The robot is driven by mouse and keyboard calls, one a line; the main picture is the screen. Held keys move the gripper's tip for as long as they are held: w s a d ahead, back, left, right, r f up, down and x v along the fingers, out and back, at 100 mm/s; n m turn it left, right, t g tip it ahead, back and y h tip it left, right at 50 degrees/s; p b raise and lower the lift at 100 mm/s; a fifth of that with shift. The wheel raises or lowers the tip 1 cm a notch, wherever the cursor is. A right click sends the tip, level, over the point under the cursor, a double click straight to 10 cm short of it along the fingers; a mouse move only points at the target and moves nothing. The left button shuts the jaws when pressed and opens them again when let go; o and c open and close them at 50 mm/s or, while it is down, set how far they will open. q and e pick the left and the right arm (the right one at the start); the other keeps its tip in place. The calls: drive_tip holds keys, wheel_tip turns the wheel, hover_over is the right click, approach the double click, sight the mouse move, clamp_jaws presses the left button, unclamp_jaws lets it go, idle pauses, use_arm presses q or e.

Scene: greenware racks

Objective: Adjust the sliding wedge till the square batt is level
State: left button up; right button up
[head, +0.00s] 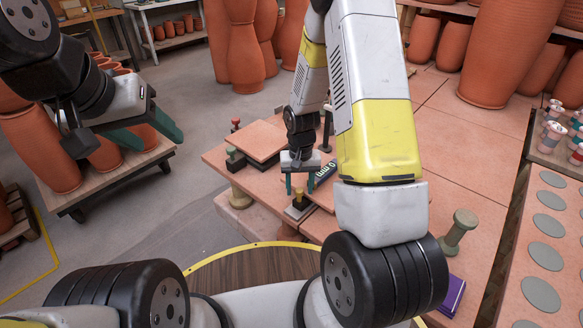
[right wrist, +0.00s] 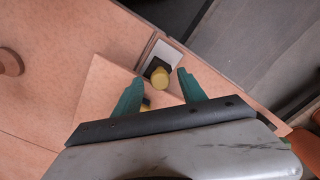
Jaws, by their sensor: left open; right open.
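A wedge with a dark block and yellow knob (right wrist: 160,77) sits on a pale plate in the right wrist view; it also shows in the head view (head: 299,196). My right gripper (head: 300,187) is open just above it, with its teal fingers on either side of the knob and apart from it in the wrist view. A square terracotta batt (right wrist: 112,94) lies beside the wedge, partly hidden by my gripper. I cannot tell whether it is level. My left gripper (head: 155,131) is open and empty, away from the worktable at the left.
Another square board (head: 257,140) lies on the worktable (head: 440,130), with a green-topped block (head: 235,159) and red knob (head: 236,124) beside it. A dark strip marked 0 mm (head: 325,173) is close to my right gripper. A grey-green post (head: 459,230) stands at right.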

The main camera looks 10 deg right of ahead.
clamp_jaws()
idle(1.4)
